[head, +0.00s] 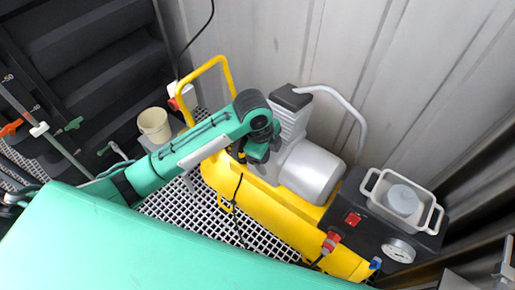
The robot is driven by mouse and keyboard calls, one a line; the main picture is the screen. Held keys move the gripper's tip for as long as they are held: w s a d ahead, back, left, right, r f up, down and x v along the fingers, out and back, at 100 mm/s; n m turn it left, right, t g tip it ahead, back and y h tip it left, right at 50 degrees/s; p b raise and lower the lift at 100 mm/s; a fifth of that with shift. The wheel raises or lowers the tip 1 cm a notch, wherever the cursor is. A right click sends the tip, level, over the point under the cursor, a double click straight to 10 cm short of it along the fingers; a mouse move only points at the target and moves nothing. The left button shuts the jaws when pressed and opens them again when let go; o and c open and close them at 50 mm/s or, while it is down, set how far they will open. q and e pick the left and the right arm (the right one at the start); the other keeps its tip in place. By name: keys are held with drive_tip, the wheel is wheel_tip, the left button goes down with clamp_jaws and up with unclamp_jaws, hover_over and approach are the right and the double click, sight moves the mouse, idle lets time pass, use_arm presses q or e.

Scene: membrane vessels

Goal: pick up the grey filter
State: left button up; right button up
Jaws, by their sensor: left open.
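The grey filter (403,199) looks like a short round grey piece. It sits inside a white two-handled tray (376,207) on top of a black box at the right. My left arm comes in from the left, and its gripper (250,154) hangs over the yellow compressor, beside the silver motor. The gripper is open and well to the left of the filter, not touching it. Its fingertips are small and partly hidden by the wrist. My right gripper is not in view.
The yellow compressor (255,212) with its raised handle and silver motor (312,172) lies between my left gripper and the tray. A curved grey pipe (349,104) rises behind. A beige bucket (154,122) stands at the left. A corrugated wall closes the back.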

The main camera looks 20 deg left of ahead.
use_arm(q)
drive_tip(key=w+a+r+m+g+y, duration=0.1)
drive_tip(key=w+a+r+m+y, duration=0.1)
drive_tip(key=w+a+r+m, duration=0.35)
drive_tip(key=shift+n, duration=0.55)
drive_tip(key=f, duration=0.2)
drive_tip(key=w+f+p, duration=0.1)
drive_tip(key=f, duration=0.2)
drive_tip(key=w+f, duration=0.1)
drive_tip(key=f, duration=0.1)
drive_tip(key=shift+w+a+f, duration=0.1)
drive_tip(key=shift+a+f, duration=0.1)
drive_tip(key=shift+f+p, duration=0.3)
drive_tip(key=shift+p, duration=0.15)
wheel_tip(320, 180, down, 4)
drive_tip(key=shift+w+d+f+p, duration=0.15)
drive_tip(key=shift+f+p, duration=0.1)
drive_tip(key=shift+p, duration=0.4)
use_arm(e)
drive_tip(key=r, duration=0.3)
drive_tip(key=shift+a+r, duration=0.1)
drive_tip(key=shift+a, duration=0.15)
use_arm(q)
drive_tip(key=c, duration=1.1)
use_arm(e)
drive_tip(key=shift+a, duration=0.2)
